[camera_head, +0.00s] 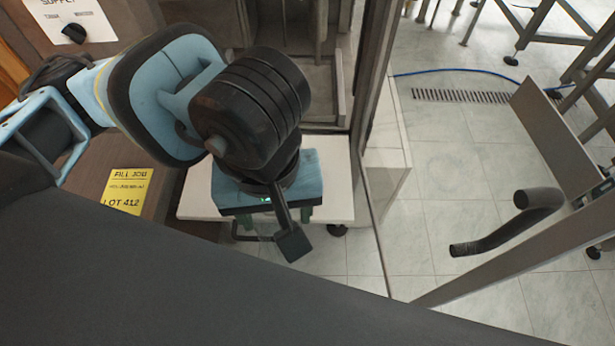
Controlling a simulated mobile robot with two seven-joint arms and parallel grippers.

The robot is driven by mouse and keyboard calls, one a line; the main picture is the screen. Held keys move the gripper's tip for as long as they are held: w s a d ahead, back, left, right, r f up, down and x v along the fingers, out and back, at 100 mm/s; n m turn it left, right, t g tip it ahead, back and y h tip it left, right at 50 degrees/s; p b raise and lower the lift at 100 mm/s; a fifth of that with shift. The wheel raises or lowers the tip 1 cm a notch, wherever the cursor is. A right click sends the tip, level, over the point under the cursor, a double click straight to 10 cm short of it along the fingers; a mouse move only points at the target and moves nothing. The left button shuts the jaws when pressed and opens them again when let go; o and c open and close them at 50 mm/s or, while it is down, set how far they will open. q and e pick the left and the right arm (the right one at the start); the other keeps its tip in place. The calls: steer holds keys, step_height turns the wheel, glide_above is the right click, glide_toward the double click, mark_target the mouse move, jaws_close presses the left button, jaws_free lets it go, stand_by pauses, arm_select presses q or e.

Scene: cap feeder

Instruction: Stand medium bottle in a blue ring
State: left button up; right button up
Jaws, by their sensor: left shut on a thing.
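My left arm comes in from the upper left, and my left gripper (285,236) points down, below the black wrist joint. One dark finger with a square tip shows; the rest of the jaws is mostly hidden by the blue gripper body. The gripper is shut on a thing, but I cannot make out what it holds. I see no medium bottle and no blue ring in this view. My right gripper is not in view.
A pale, white-topped surface (338,180) lies behind and below the gripper. A brown panel at the left bears a yellow label (127,191). A grey upright frame (372,70) stands just right of the arm. Tiled floor (440,200) is open at the right, near a black curved tube (512,226).

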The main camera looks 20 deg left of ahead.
arm_select(q)
steer(key=w+a+f+p, duration=0.1)
steer(key=w+f, duration=0.1)
steer(key=w, duration=0.5)
steer(key=w+a+f, duration=0.1)
steer(key=w+f, duration=0.2)
steer(key=w, duration=0.5)
steer(key=shift+w+a+p, duration=0.3)
steer(key=shift+a+p, duration=0.1)
steer(key=shift+f, duration=0.1)
steer(key=shift+f, duration=0.1)
steer(key=o, duration=1.2)
